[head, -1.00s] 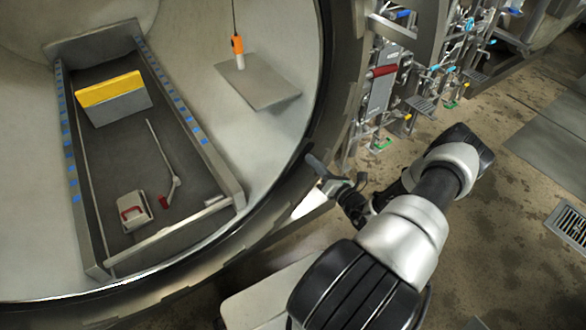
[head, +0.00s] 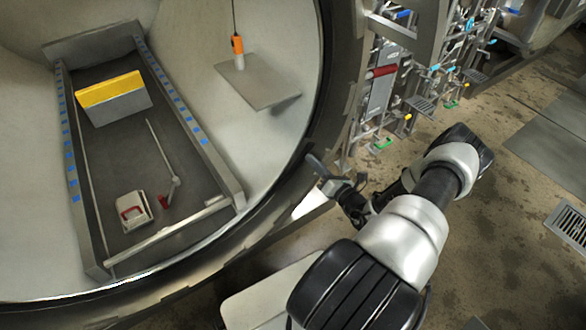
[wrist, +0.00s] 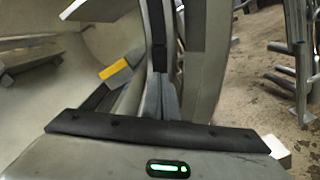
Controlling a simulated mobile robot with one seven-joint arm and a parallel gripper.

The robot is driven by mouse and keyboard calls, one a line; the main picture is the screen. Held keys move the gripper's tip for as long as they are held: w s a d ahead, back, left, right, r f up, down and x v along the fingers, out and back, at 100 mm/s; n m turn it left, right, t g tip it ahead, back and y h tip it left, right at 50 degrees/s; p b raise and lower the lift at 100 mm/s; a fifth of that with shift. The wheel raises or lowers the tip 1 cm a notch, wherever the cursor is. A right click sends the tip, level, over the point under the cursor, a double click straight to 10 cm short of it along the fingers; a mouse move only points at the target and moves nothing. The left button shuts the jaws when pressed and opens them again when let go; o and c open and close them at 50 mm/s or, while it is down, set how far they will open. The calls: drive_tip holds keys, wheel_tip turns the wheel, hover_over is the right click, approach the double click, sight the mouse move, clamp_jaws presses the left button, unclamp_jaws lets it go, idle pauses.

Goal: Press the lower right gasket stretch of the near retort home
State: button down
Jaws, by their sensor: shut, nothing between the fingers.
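The near retort (head: 285,190) stands open at the left in the head view. A dark gasket (head: 325,90) runs around its mouth; in the wrist view a dark strip of it (wrist: 157,30) runs up the middle along the rim. My gripper (head: 314,163) is shut and empty at the lower right of the rim. In the wrist view its fingers (wrist: 160,88) point along the rim and overlap the dark strip. I cannot tell whether they touch it. The gasket just at the fingertips is partly hidden, and how deep it sits is unclear.
Inside the retort are a tray (head: 85,215) with a yellow-topped block (head: 112,98), a red-handled box (head: 132,212), and a side shelf (head: 258,85) with an orange device (head: 237,46). Pipes and valves (head: 400,80) stand right of the mouth. Open floor (head: 510,200) lies at the right.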

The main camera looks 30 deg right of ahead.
drive_tip(key=shift+w+a+b, duration=0.1)
drive_tip(key=shift+w+b, duration=0.25)
drive_tip(key=shift+w, duration=1.05)
drive_tip(key=s+p, duration=0.1)
drive_tip(key=s, duration=0.9)
drive_tip(key=shift+d+p, duration=0.35)
drive_tip(key=shift+d, duration=0.05)
idle(0.4)
